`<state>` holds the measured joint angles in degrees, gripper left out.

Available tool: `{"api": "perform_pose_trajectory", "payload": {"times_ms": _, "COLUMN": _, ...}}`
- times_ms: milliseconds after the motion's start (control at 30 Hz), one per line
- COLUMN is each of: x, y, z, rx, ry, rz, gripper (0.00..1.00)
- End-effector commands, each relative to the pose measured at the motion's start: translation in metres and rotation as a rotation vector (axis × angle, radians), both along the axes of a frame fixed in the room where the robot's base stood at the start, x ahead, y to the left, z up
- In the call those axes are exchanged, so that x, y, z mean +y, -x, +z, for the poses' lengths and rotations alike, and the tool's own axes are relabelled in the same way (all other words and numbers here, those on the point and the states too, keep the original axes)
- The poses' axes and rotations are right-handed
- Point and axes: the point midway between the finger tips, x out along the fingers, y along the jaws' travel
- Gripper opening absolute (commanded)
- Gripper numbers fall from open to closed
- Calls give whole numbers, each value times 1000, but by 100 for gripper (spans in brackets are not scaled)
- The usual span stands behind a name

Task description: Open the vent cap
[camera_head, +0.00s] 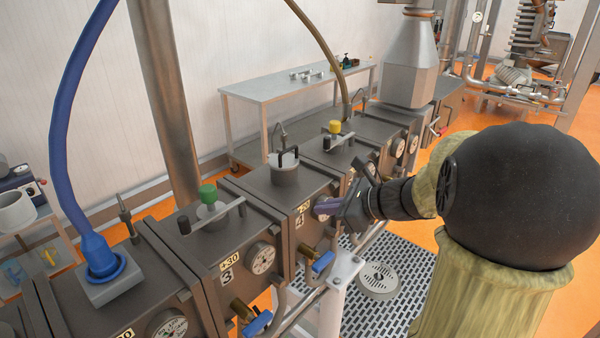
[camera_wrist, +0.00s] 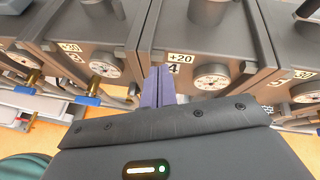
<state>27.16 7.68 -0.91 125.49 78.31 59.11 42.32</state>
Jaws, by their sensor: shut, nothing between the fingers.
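Several caps stand on the row of grey barrel blocks, and I cannot tell for sure which the task calls the vent cap. A round grey cap with black upright handles (camera_head: 285,172) sits on top of block 4. A cap with a green knob (camera_head: 208,195) and a side lever sits on block 3. A yellow-knobbed cap (camera_head: 334,127) with a similar lever sits farther back. My gripper (camera_head: 324,207) is shut and empty, in front of block 4's front face and below its top. In the wrist view, its purple fingers (camera_wrist: 157,84) are together beside the "+20" label.
Round gauges (camera_head: 262,257) and blue-handled valves (camera_head: 323,262) stick out from the block fronts. A blue hose (camera_head: 65,130) rises from the nearest block at left. A metal table (camera_head: 285,86) stands behind, and a grated floor (camera_head: 410,270) lies in front.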

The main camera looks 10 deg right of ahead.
Motion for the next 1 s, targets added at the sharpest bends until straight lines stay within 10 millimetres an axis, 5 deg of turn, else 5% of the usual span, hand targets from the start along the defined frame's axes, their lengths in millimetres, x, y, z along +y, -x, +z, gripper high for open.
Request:
{"api": "perform_pose_trajectory", "payload": {"times_ms": 133, "x": -35, "y": -26, "z": 24, "rx": -63, "ry": -243, "rz": -175, "gripper": 0}}
{"api": "perform_pose_trajectory", "payload": {"times_ms": 300, "x": -51, "y": -35, "z": 43, "rx": -99, "ry": -356, "rz": -240, "gripper": 0}}
{"api": "perform_pose_trajectory", "payload": {"times_ms": 733, "x": -47, "y": -40, "z": 44, "rx": -98, "ry": -355, "rz": -238, "gripper": 0}}
{"api": "perform_pose_trajectory", "payload": {"times_ms": 1000, "x": -25, "y": -69, "z": 37, "rx": -95, "ry": -356, "rz": -235, "gripper": 0}}
